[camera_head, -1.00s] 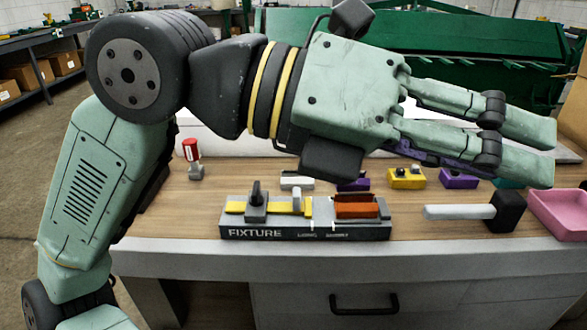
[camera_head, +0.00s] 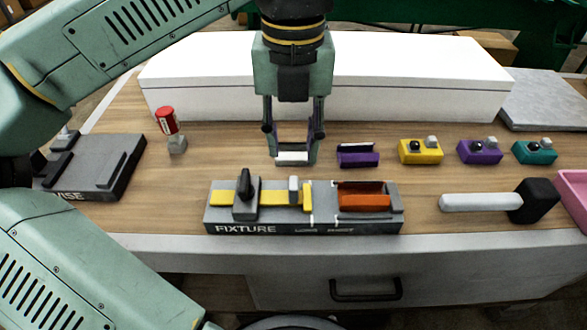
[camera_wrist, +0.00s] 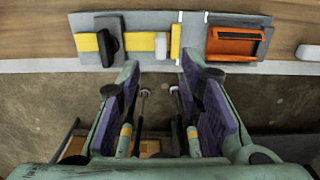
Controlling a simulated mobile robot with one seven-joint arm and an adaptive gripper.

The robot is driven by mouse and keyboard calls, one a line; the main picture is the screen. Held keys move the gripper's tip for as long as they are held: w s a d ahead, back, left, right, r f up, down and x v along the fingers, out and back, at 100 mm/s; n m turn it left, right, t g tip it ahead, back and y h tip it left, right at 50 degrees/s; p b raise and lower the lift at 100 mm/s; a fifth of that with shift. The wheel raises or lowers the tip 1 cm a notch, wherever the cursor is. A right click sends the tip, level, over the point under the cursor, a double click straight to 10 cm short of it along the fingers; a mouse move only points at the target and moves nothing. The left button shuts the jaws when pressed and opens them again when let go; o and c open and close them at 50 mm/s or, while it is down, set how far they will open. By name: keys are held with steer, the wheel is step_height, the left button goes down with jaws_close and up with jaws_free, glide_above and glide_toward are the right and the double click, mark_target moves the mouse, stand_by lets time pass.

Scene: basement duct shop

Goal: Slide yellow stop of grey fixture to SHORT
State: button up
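The grey fixture (camera_head: 222,219) lies on the bench, its FIXTURE lettering facing front. Its yellow stop (camera_head: 275,197) is a flat bar passing under a black clamp knob (camera_head: 245,184), with a pale upright tab (camera_head: 294,189). The stop's right end lies beside the left white mark, the one above the left label, which appears to read LONG. The right mark, apparently SHORT, is by the orange block (camera_head: 364,201) in the fixture.
A white block (camera_head: 292,158) is by my fingertips. Purple, yellow and teal small blocks (camera_head: 535,153) line the bench to the right. A mallet (camera_head: 480,202) and pink tray (camera_head: 570,185) are right, a vise (camera_head: 120,160) and red-topped item (camera_head: 166,121) left. A long white box (camera_head: 400,85) stands behind.

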mark_target(293, 182)
step_height(293, 182, down, 10)
steer(key=shift+s+r+p, duration=0.15)
steer(key=shift+r+p, duration=0.05)
steer(key=shift+p, duration=0.35)
jaws_close()
stand_by(0.6)
